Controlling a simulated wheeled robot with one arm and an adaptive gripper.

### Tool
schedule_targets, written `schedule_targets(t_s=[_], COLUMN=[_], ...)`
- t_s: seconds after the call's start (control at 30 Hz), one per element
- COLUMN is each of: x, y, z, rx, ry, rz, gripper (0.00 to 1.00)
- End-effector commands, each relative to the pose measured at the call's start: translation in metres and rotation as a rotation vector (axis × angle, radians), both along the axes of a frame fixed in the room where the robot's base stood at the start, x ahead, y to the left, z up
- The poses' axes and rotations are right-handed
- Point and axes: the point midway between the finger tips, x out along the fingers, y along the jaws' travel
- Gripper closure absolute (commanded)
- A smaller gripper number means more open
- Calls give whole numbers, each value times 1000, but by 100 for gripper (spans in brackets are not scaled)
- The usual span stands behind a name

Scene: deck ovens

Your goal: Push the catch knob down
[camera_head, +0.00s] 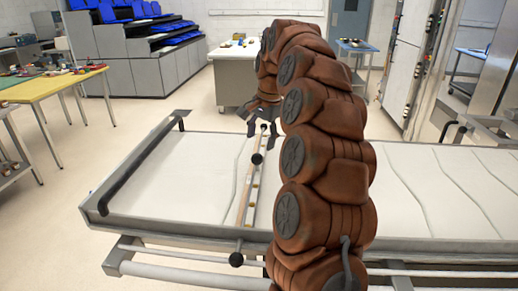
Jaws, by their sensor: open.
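A long low loader (180,190) with a pale cloth top stretches across the view. A narrow wooden strip (244,195) crosses its top. A black ball knob (257,158) stands near the far end of this strip. Another black ball knob (236,259) sits at the loader's near edge. I cannot tell which of them is the catch knob. My gripper (261,132) is open, with its dark fingers pointing down just beyond the far knob. It looks empty; I cannot tell whether it touches anything. My brown arm hides the middle of the loader.
A black bar handle (140,168) runs along the loader's left end. A yellow table (48,86) with small items stands at the left. Grey tiers with blue seats (135,45) and a white cabinet (235,75) stand behind. Floor is clear left of the loader.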

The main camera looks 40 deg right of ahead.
Motion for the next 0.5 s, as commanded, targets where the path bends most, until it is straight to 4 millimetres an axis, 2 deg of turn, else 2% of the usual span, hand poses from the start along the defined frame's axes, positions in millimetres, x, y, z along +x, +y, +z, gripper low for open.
schedule_targets(t_s=[0.23, 0.5], x=[-3, -5], y=[-1, -1], z=[21, 27], rx=[0, 1], ry=[0, 0], rz=[-1, 0], gripper=[35, 35])
